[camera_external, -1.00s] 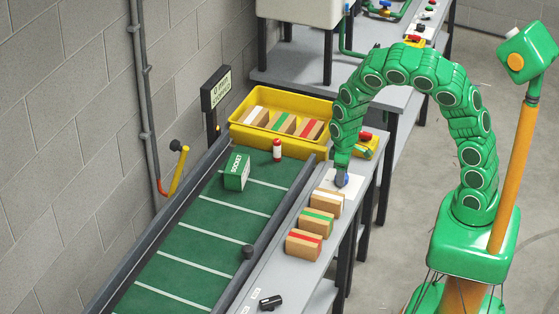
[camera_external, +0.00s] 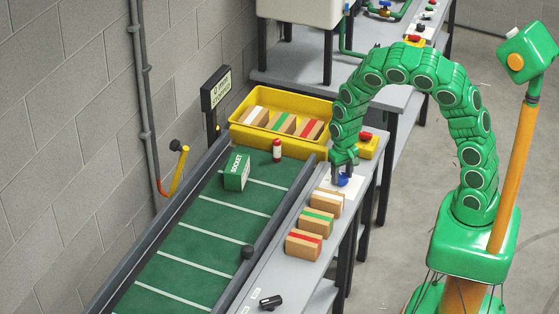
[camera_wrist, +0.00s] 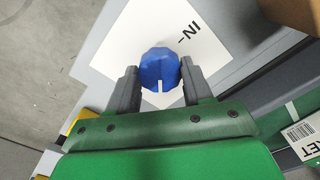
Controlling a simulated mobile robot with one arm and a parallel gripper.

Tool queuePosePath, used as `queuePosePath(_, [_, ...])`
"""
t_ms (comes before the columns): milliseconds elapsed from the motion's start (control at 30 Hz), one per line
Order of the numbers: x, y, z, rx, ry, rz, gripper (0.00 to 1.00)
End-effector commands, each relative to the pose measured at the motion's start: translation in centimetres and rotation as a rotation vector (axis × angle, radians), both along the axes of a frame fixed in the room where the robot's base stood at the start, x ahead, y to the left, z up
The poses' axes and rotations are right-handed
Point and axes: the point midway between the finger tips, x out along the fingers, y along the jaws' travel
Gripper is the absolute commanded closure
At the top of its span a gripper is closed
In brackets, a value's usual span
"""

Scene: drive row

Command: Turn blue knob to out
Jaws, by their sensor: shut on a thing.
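The blue knob (camera_wrist: 158,66) sits on a white plate (camera_wrist: 203,60) marked "IN" with a short dash. Its white pointer mark faces the bottom of the wrist view, away from the "IN" mark. No "OUT" mark can be read. My gripper (camera_wrist: 160,72) is shut on the knob, one grey finger on each side. In the external view the knob (camera_external: 343,179) shows between my fingers on the bench right of the conveyor.
Boxes with white, green and red bands (camera_external: 317,222) stand on the bench just in front of the knob. A red button on a yellow housing (camera_external: 368,146) is behind it. The green conveyor (camera_external: 205,228) carries a green box (camera_external: 236,172) and a small red-and-white bottle (camera_external: 277,150).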

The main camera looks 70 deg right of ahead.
Motion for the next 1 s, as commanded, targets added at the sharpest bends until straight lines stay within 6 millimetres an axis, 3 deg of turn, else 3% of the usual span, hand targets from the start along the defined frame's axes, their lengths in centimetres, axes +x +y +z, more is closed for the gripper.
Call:
queuePosePath(600, [-0.11,0.14,0.0,0.001,0.004,-0.548,0.8])
queuePosePath(1000, [-0.08,0.19,-0.01,0.003,0.004,-0.735,0.8])
